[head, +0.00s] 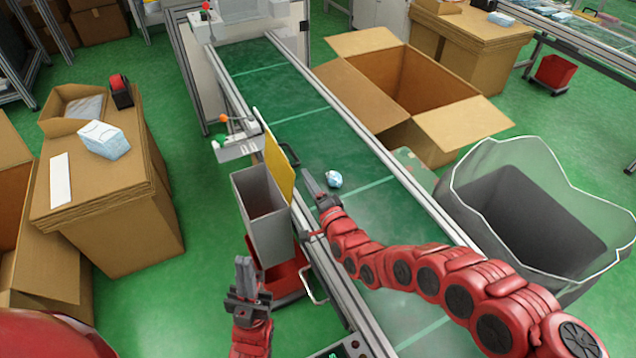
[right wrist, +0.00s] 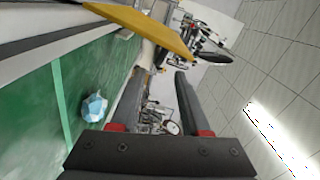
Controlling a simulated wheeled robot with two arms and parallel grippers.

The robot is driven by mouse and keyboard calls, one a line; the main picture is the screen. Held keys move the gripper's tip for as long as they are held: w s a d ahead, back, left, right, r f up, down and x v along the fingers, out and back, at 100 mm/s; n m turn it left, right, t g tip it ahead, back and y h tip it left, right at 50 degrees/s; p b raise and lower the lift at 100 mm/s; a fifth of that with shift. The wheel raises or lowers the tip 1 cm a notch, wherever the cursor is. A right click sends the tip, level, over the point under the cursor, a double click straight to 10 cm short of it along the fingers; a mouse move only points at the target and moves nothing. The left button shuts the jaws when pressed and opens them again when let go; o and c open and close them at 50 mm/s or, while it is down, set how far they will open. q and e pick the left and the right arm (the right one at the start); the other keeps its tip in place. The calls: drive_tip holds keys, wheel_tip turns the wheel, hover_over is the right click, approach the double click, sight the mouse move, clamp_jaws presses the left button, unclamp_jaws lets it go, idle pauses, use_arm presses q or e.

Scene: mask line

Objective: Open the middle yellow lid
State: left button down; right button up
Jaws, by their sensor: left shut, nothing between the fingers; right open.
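The yellow lid (head: 278,165) stands raised, roughly upright, along the conveyor side of a tall grey bin (head: 262,222), whose top is open. In the right wrist view the lid (right wrist: 140,27) crosses the top, beyond my fingertips. My right gripper (head: 312,187) is open and empty over the belt's near edge, just right of the lid and apart from it in the wrist view (right wrist: 158,78). My left gripper (head: 243,268) is shut and empty, in front of the bin and pointing away from me.
A green conveyor (head: 310,120) runs away from me, with a small blue-white mask pack (head: 334,179) on it near my right gripper. An open cardboard box (head: 415,85) and a lined grey bin (head: 540,215) stand right. Stacked cardboard (head: 115,190) stands left.

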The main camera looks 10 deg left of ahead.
drive_tip(key=p+v, duration=0.2)
drive_tip(key=v, duration=0.3)
drive_tip(key=shift+f+p, duration=0.1)
drive_tip(key=shift+p, duration=0.25)
drive_tip(key=shift+s, duration=0.1)
